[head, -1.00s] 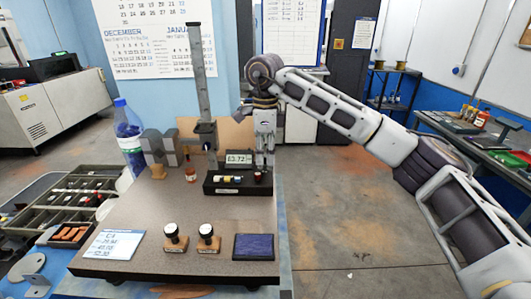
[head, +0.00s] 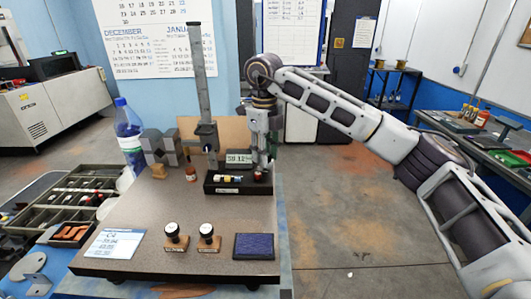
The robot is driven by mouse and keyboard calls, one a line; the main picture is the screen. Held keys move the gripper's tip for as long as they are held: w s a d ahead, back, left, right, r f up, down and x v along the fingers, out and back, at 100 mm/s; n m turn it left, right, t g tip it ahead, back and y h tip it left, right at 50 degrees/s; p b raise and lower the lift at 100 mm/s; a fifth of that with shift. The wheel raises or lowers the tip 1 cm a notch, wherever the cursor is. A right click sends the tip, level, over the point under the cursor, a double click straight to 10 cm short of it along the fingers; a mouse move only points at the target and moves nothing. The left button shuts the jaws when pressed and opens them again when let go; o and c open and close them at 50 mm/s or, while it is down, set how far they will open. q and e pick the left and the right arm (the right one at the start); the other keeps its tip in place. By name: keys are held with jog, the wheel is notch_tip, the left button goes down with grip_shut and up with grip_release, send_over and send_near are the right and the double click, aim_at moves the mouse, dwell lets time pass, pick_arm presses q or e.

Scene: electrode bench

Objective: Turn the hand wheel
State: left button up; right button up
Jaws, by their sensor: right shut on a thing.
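A black bench device (head: 222,190) stands at the back of the granite-like plate. A small dark red knob, which looks like the hand wheel (head: 259,177), is at its right end. My right gripper (head: 262,168) points straight down over this knob and is shut on it; the fingers hide part of it. A small display (head: 238,158) behind the device shows digits that look like 38.12. A yellow and white cylinder (head: 228,179) lies on the device left of the knob. My left gripper is not in view.
Two stampers (head: 175,238) and a dark blue pad (head: 254,246) stand on the front of the plate (head: 135,215). A blue bottle (head: 129,135) and a parts tray (head: 60,190) are at the left.

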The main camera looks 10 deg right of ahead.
jog(key=shift+m, duration=0.5)
jog(key=o, duration=1)
jog(key=shift+a+r, duration=0.1)
jog(key=shift+r, duration=5.9)
